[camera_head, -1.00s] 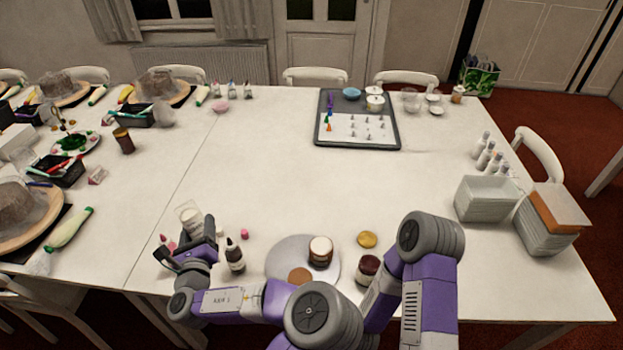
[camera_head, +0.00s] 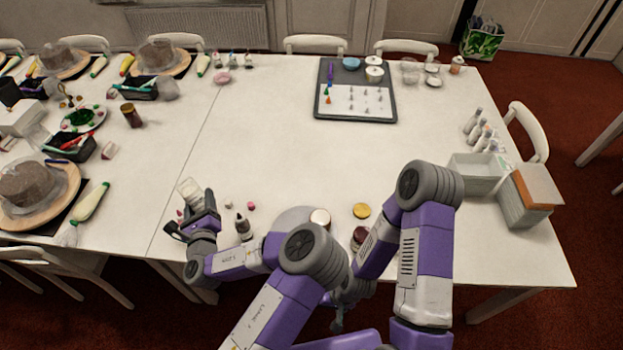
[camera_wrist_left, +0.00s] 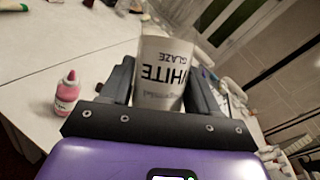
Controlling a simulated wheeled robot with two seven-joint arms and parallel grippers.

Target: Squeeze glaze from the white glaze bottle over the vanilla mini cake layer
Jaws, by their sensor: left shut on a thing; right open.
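My left gripper (camera_head: 200,207) is shut on the white glaze bottle (camera_head: 188,188) and holds it over the table's near left part. In the left wrist view, the bottle (camera_wrist_left: 160,75) stands between the fingers, its "WHITE GLAZE" lettering upside down. A round pale plate or turntable (camera_head: 285,217) lies to its right, partly hidden by my left arm. A brown round item with a pale top (camera_head: 320,217) stands at it; I cannot tell whether it is the vanilla mini cake layer. My right gripper (camera_head: 338,322) is low in the picture, at the table's near side, open and apart from these things.
A dark-tipped bottle (camera_head: 243,228) stands between the left gripper and the plate. A pink bottle (camera_wrist_left: 67,93) is beside the gripper. The table's middle is clear.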

